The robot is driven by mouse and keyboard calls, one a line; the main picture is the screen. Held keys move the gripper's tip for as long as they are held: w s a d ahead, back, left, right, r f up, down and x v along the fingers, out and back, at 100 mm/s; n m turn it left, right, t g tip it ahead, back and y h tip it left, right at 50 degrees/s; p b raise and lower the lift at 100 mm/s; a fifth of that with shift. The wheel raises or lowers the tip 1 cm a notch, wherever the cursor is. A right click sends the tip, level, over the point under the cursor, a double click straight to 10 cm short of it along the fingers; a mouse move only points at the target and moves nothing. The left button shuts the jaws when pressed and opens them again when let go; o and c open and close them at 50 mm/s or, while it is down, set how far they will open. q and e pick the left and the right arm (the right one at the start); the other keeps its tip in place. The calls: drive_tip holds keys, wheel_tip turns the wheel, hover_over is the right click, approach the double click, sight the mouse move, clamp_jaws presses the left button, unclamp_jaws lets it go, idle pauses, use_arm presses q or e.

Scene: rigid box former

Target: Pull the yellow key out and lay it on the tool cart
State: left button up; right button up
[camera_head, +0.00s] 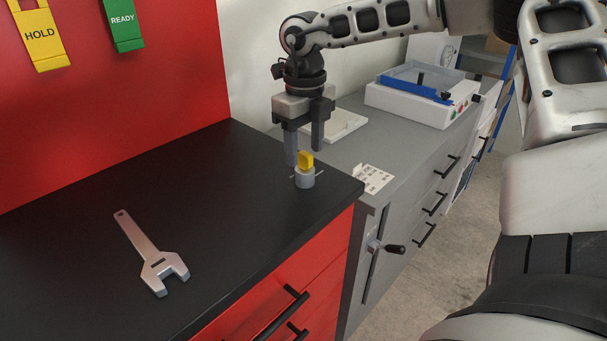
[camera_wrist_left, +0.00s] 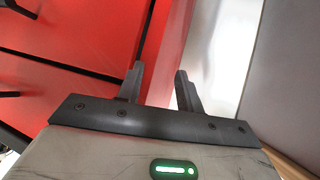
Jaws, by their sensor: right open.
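The yellow key (camera_head: 306,159) stands upright in a small grey lock cylinder (camera_head: 304,178) near the right corner of the tool cart's black top (camera_head: 215,200). My right gripper (camera_head: 304,157) is open and points down from above. Its fingertips show on either side of the key in the picture, apart from it; the exact depth is hard to tell. In the left wrist view my left gripper (camera_wrist_left: 160,71) is open and empty, in front of red cart panels. It is not in the head view.
A silver wrench (camera_head: 148,250) lies on the cart top at the left. The middle of the top is clear. A red panel with HOLD (camera_head: 38,35) and READY (camera_head: 122,20) tags stands behind. A grey cabinet (camera_head: 400,190) adjoins on the right, with a white card (camera_head: 373,178).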

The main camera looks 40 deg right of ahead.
sight(305, 153)
drive_tip(key=shift+f+b, duration=0.5)
drive_tip(key=shift+f, duration=0.4)
use_arm(q)
drive_tip(key=shift+f, duration=0.15)
use_arm(e)
drive_tip(key=shift+f, duration=0.1)
use_arm(q)
drive_tip(key=shift+s+f+b, duration=0.1)
drive_tip(key=shift+f+b, duration=0.55)
idle(0.4)
use_arm(e)
clamp_jaws()
use_arm(q)
drive_tip(key=shift+r, duration=0.1)
